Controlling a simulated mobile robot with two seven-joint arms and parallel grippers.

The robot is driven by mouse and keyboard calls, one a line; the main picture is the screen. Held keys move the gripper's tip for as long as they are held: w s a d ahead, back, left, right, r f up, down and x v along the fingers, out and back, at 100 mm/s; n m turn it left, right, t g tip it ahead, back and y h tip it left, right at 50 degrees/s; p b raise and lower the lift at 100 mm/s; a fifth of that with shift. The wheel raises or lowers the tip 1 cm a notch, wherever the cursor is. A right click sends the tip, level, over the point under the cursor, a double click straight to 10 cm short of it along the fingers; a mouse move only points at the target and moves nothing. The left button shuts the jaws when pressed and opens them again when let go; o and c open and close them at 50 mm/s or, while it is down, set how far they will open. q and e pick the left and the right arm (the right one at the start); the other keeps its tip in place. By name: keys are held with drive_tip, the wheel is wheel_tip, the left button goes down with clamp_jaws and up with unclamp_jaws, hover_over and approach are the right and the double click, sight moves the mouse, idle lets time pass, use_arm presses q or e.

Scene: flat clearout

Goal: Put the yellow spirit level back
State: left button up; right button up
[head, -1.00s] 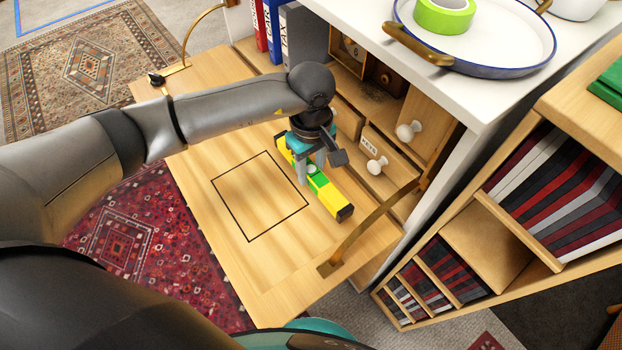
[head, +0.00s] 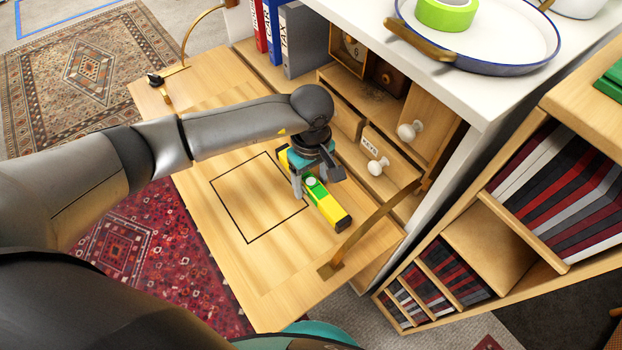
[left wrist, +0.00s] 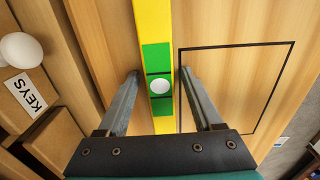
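The yellow spirit level (head: 328,207), with a green middle and a round white vial, lies on the fold-down wooden desk flap (head: 285,270), beside the black outlined rectangle (head: 236,233). In the left wrist view the level (left wrist: 156,93) runs between the two fingers of my left gripper (left wrist: 158,80). The fingers are open, with a gap on each side of the level. In the head view my left gripper (head: 311,183) is over the level's middle, pointing down. The level's far end is partly hidden by the gripper. My right gripper is not in view.
Small drawers with white knobs (head: 378,166), one labelled KEYS, stand just behind the level. A brass stay (head: 372,232) rises at the flap's right side. Binders (head: 301,40) stand in the cabinet. A pan (head: 480,62) and green tape (head: 446,14) sit on top.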

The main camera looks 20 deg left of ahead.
sight(311, 181)
use_arm(q)
drive_tip(key=shift+r, duration=0.2)
wheel_tip(311, 181, up, 12)
drive_tip(key=p, duration=0.2)
idle(0.3)
idle(0.4)
